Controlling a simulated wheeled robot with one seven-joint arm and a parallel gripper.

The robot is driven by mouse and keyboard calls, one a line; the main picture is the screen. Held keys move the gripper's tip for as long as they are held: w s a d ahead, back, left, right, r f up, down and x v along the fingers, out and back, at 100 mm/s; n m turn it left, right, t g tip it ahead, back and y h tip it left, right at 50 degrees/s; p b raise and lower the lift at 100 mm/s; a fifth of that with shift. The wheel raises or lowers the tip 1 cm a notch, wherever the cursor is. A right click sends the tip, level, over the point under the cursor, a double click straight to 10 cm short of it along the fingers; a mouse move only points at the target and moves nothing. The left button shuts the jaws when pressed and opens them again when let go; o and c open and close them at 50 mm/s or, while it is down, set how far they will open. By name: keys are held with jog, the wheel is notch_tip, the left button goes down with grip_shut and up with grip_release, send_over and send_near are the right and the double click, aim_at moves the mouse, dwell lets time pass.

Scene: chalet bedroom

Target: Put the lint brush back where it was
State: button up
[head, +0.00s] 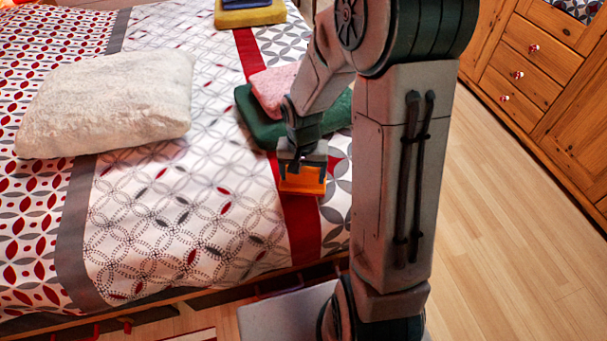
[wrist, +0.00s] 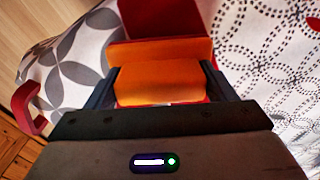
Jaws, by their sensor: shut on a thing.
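My gripper (head: 301,166) points down over the right part of the bed, near its front edge. It is shut on an orange block-shaped thing, which I take to be the lint brush (head: 303,183). In the wrist view the orange brush (wrist: 158,82) sits between the two dark fingers of my gripper (wrist: 165,92), with a wider orange part beyond them. The brush is over the red stripe of the bedspread (head: 300,235). I cannot tell whether it touches the cloth. Its underside is hidden.
A folded pink cloth (head: 272,88) lies on a folded green one (head: 258,125) just behind my gripper. A white pillow (head: 105,103) lies at left. A blue and yellow folded stack (head: 250,17) is at the back. The bed's middle is clear. Wooden drawers (head: 530,60) stand at right.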

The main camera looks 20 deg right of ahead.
aim_at(303, 170)
jog(key=shift+f, duration=0.1)
jog(key=shift+f, duration=0.15)
jog(key=o, duration=0.9)
jog(key=shift+o, duration=0.2)
notch_tip(303, 170, up, 12)
jog(key=r+p, duration=0.1)
jog(key=p, duration=0.2)
jog(key=s+r+n+t, duration=0.1)
jog(key=s+r+n, duration=0.3)
jog(key=s, duration=0.9)
jog(key=shift+s+d+r+t, duration=0.35)
jog(key=shift+s+r+t, duration=0.05)
jog(key=shift+r, duration=0.5)
